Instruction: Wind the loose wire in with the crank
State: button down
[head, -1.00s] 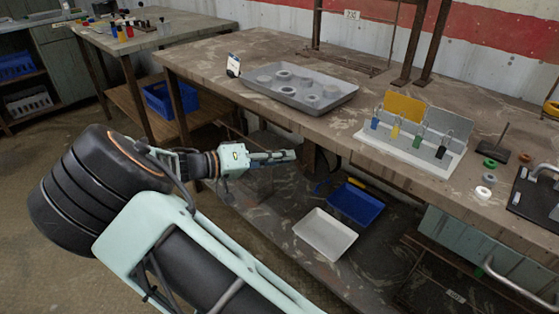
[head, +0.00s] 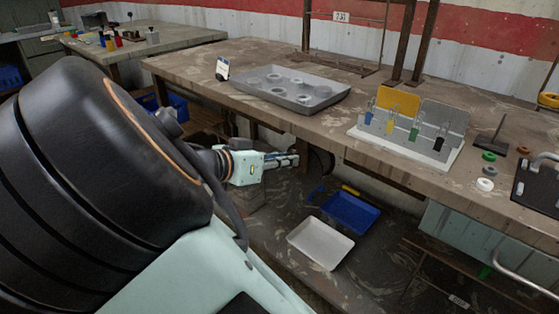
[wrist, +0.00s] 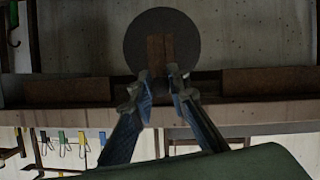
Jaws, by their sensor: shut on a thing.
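My gripper (head: 293,160) reaches under the front edge of the long workbench, pointing right. In the wrist view, its two fingertips (wrist: 159,76) close in at the lower end of a brown upright piece, which looks like the crank (wrist: 160,52), in front of a dark grey round disc (wrist: 136,38). The fingers are shut on a small part there, mostly hidden between the tips. In the head view, the dark round part (head: 320,162) shows just beyond the fingertips. I cannot make out the loose wire.
The workbench (head: 390,150) carries a grey tray (head: 325,107) of rings and a rack with coloured tags (head: 455,118). On the low shelf lie a blue tray (head: 350,212) and a white tray (head: 320,243). A table leg stands near my gripper.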

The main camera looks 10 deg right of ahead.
jog(key=shift+s+d, duration=0.1)
dwell(0.3)
jog(key=c, duration=1.8)
grip_release()
jog(key=shift+c, duration=0.2)
jog(key=v, duration=1.2)
jog(key=shift+d+r, duration=0.1)
jog(key=shift+r, duration=0.05)
